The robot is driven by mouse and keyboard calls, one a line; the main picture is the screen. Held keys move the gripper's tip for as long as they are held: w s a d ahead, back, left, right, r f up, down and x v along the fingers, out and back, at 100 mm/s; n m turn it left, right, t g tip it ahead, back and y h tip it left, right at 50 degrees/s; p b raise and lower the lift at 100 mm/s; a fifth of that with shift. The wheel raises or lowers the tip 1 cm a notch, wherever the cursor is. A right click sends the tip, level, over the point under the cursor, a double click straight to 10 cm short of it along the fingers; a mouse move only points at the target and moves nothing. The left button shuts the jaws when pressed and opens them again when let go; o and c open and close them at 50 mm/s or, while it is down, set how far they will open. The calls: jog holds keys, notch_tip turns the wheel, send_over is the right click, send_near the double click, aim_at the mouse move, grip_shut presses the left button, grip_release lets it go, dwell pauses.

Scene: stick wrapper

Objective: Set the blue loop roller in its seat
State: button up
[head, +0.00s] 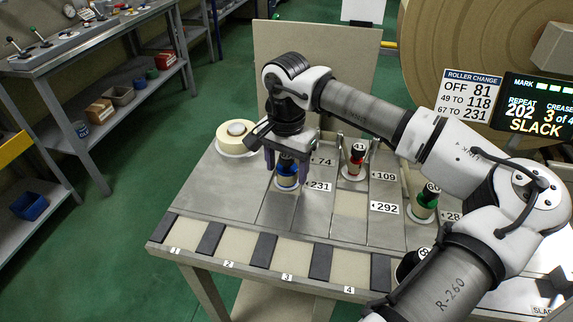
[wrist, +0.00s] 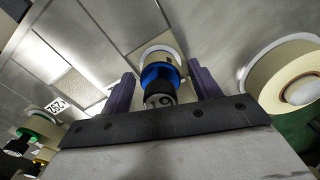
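The blue loop roller (head: 287,181) stands on a pale round base on the metal table, beside the label 231. In the wrist view the blue roller (wrist: 158,73), with its dark knob toward me, sits between my two purple fingers. My gripper (head: 285,163) is above and around it, pointing down. In the wrist view my gripper (wrist: 162,88) has its fingers apart, with a narrow gap showing on each side of the roller. Which recess is the roller's seat I cannot tell; a pale square patch (wrist: 75,88) shows in the plate nearby.
A red roller (head: 355,160) and a green roller (head: 426,202) stand to the right. A cream tape roll (head: 236,137) lies to the left. Numbered pale pads between dark strips (head: 264,250) line the front edge. A screen (head: 540,108) reads SLACK.

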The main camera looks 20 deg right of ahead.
notch_tip(320, 180, up, 12)
jog(key=shift+r+b, duration=0.2)
jog(key=shift+b, duration=0.3)
dwell(0.5)
